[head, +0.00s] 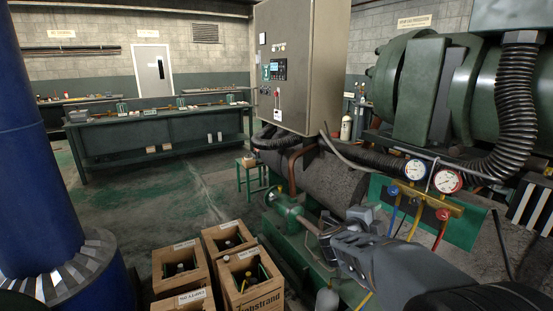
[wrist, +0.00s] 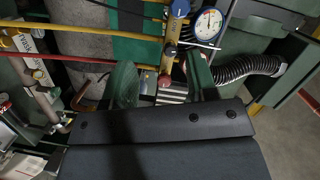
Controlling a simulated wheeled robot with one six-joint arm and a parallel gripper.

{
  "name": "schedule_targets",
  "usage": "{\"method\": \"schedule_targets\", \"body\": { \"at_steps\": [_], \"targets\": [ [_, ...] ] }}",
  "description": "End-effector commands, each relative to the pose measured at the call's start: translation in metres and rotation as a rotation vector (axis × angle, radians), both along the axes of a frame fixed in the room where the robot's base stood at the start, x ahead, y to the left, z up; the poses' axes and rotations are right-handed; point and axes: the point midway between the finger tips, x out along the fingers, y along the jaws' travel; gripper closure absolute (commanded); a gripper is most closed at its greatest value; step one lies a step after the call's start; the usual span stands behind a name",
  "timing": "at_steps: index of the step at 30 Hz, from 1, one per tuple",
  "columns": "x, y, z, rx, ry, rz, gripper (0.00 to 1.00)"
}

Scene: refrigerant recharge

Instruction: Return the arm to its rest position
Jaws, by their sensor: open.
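My arm (head: 405,262) reaches in from the lower right of the head view, over the green machine base. My gripper (head: 342,226) is at its end, beside a green valve with a pipe (head: 290,208). In the wrist view my gripper (wrist: 163,78) has its two fingers apart, with nothing held between them. A red knob (wrist: 165,81) shows in the gap between the fingers; I cannot tell how far beyond them it is. The gauge manifold (head: 430,200) with its two gauges is right of my gripper in the head view.
Yellow, red and blue hoses hang by the manifold; a yellow hose (wrist: 90,44) crosses the wrist view. Wooden crates (head: 250,280) with bottles stand at the lower middle. A blue column (head: 38,150) stands left. A grey control cabinet (head: 300,60) is behind. Open floor lies left of centre.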

Motion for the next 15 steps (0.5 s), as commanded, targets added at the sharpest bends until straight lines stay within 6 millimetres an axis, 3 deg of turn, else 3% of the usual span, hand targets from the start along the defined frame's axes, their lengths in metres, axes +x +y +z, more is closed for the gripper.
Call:
{"method": "schedule_targets", "body": {
  "at_steps": [4, 8, 11, 15],
  "targets": [
    [0.025, 0.048, -0.03, -0.031, 0.22, 0.372, 0.47],
    [0.018, 0.1, -0.044, -0.1, 0.444, 0.729, 0.47],
    [-0.009, 0.134, -0.054, -0.171, 0.634, 0.987, 0.47],
    [-0.069, 0.159, -0.062, -0.278, 0.928, 1.29, 0.47]
  ]
}}
